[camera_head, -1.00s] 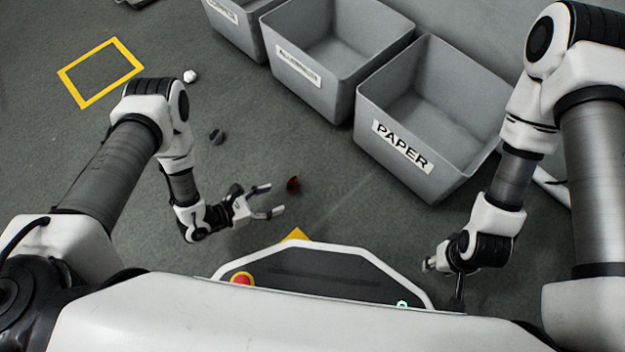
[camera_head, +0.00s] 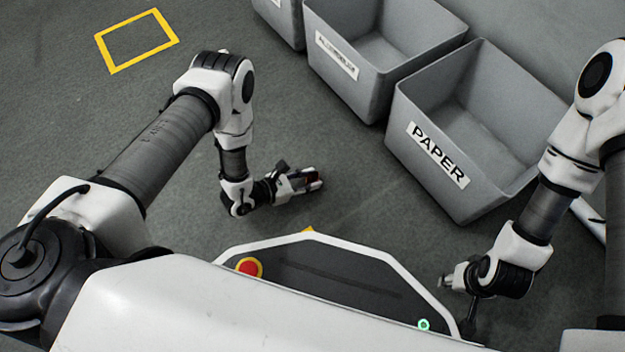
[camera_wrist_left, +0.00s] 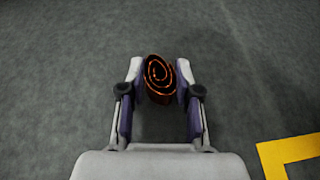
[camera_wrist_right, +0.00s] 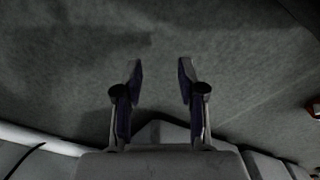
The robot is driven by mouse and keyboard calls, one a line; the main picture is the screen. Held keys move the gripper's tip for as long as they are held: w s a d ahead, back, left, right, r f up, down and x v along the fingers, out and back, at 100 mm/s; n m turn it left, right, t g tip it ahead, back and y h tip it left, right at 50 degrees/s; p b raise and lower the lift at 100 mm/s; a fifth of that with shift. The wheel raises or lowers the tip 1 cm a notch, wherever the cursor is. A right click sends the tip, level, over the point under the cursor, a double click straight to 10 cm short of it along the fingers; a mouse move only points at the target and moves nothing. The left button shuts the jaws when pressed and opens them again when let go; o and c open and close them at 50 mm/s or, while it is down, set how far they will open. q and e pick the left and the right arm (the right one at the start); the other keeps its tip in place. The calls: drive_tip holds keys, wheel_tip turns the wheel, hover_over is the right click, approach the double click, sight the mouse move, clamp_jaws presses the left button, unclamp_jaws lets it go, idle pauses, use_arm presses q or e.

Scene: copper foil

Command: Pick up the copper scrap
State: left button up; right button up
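The copper scrap (camera_wrist_left: 160,80) is a dark coil with orange spiral edges in the left wrist view. It sits between the two fingertips of my left gripper (camera_wrist_left: 160,85), with a finger against each side. In the head view my left gripper (camera_head: 314,179) is drawn in around it, and the fingers hide most of the scrap. I cannot tell whether the scrap is touching the floor. My right gripper (camera_wrist_right: 159,75) is empty with its fingers apart. In the head view the right gripper (camera_head: 443,282) is low at the right, away from the scrap.
A grey bin labelled PAPER (camera_head: 440,190) stands right of the left gripper. Another grey bin (camera_head: 345,85), its label hard to read, is behind it, with part of a third beyond. A yellow floor square (camera_head: 108,58) lies at the upper left. The floor around the left gripper is clear.

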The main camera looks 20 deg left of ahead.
use_arm(q)
drive_tip(key=shift+c, duration=0.9)
drive_tip(key=shift+r, duration=0.1)
